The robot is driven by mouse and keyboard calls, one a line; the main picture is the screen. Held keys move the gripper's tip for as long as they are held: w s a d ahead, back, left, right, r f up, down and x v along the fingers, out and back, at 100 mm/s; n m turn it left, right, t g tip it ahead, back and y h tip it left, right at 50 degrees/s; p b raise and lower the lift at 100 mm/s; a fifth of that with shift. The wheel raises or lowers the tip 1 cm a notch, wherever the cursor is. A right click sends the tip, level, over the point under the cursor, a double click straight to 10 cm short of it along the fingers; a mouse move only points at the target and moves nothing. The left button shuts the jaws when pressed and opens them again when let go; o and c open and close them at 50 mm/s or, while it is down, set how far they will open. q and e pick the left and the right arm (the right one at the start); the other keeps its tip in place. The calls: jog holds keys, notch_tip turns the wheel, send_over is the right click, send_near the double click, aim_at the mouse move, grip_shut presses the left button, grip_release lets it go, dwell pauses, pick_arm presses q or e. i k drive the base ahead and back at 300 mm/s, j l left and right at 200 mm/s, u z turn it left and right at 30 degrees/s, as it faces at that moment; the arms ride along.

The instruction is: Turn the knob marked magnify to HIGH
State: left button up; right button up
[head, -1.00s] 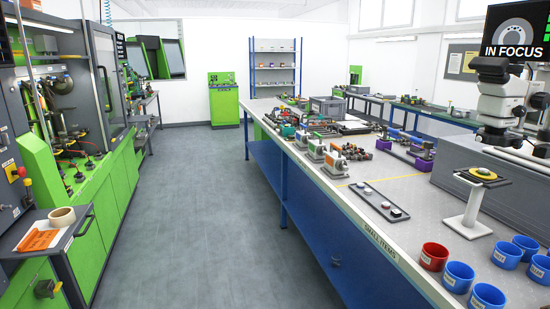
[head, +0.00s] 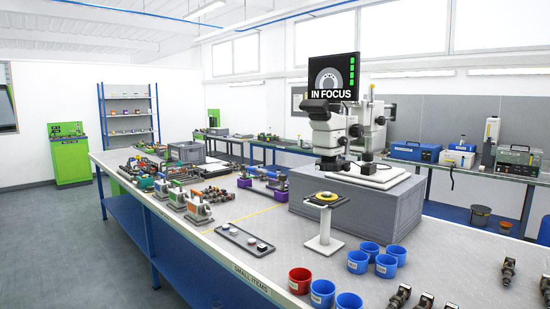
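A white microscope (head: 336,134) with black eyepieces stands on a grey block on the bench, right of the middle in the head view. A small dark screen (head: 333,78) above it reads IN FOCUS and shows a grey ring with green bars at its right side. Knobs on the microscope are too small to tell apart, and I cannot read any magnify or HIGH marking. Neither of my grippers is in view.
The grey block (head: 372,212) rests on the long bench (head: 230,284). In front stand a small white stand (head: 325,228), a grey tray (head: 236,237), a red cup (head: 299,281) and several blue cups (head: 358,262). Dark tools lie at right. Floor at left is clear.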

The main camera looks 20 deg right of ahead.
aim_at(343, 141)
jog(key=z, duration=1.15)
jog(key=j, duration=0.25)
jog(key=i+z, duration=0.05)
